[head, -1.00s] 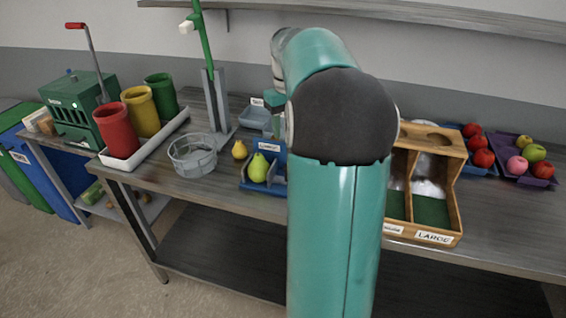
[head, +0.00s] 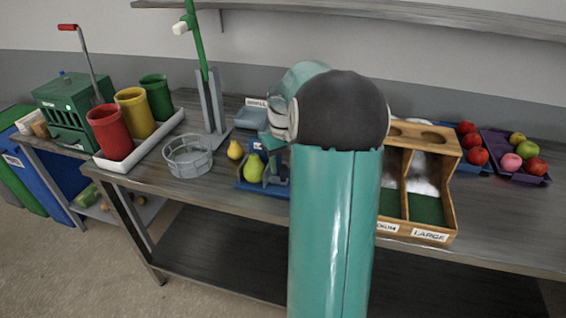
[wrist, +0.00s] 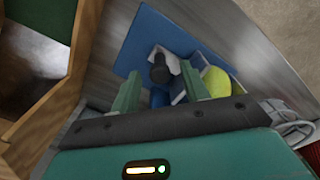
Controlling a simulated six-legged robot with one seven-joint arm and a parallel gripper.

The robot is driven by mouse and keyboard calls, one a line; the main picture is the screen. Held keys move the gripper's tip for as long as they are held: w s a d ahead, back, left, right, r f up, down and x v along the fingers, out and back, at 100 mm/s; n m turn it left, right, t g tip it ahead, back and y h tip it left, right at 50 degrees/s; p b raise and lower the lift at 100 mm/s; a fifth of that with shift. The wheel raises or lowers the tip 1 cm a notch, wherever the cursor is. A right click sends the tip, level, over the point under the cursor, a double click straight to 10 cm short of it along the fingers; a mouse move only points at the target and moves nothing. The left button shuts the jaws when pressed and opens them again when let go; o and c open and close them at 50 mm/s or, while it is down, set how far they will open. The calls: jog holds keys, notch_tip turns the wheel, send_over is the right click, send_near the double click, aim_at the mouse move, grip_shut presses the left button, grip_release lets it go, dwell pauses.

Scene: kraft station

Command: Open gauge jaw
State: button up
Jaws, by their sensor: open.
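The gauge is a blue plate (wrist: 138,42) with grey angled walls (wrist: 178,92); its blue base also shows in the head view (head: 246,186). A dark knob or post (wrist: 160,68) stands up from it, with a blue round part below. My gripper (wrist: 160,74) is open above the gauge, with one green finger on each side of the dark knob. I cannot tell if either finger touches it. A yellow-green pear (wrist: 216,81) lies at the gauge, right of my fingers; the head view shows it too (head: 253,168). My arm hides much of the gauge in the head view.
A wooden sorting box (head: 447,190) stands close to the right in the head view. A small yellow pear (head: 235,149), a clear round bin (head: 188,158) and a grey stand (head: 212,100) are to the left.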

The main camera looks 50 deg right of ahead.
grip_shut()
jog(key=shift+s+d, duration=0.35)
jog(key=shift+s, duration=0.3)
jog(key=shift+s+d, duration=0.3)
jog(key=shift+s, duration=0.35)
jog(key=shift+w, duration=0.1)
grip_release()
jog(key=shift+r, duration=0.1)
notch_tip(320, 180, up, 14)
